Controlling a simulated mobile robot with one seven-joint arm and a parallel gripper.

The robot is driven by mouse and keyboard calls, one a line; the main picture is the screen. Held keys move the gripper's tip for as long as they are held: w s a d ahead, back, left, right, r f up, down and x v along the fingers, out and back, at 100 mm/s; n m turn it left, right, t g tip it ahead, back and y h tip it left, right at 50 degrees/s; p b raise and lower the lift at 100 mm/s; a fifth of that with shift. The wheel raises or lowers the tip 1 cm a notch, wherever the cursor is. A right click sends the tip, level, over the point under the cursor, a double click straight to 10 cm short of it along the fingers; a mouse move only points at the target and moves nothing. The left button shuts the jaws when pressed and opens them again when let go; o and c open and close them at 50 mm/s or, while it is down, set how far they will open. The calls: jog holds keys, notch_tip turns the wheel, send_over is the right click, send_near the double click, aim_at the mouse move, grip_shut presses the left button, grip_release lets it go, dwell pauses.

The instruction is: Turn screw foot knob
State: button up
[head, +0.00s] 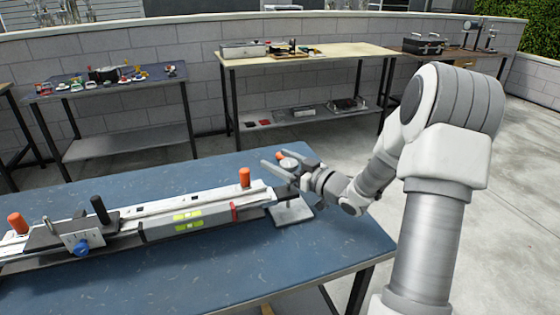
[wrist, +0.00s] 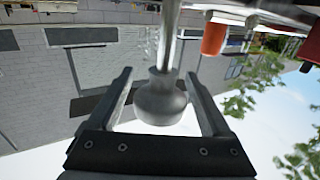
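The screw foot knob (wrist: 160,103) is a grey rounded knob on a thin metal rod. In the wrist view it sits between the two fingers of my gripper (wrist: 158,76), with a gap on each side. In the head view my gripper (head: 273,160) is open at the right end of the rail, its fingers on either side of the pale round knob top (head: 288,163). The knob's lower part is hidden there by my gripper. A square grey foot plate (head: 291,212) rests on the blue table below.
The long rail (head: 190,202) lies along the blue table (head: 300,258). It carries a level with yellow-green windows (head: 188,221), orange knobs (head: 244,177), a black post (head: 100,209) and a blue knob (head: 82,247). The table's front right is clear. Other workbenches stand behind.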

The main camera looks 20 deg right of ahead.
dwell(0.3)
jog(key=p+v, duration=0.2)
jog(key=v, duration=1.5)
jog(key=shift+s, duration=0.2)
jog(key=shift+f, duration=0.1)
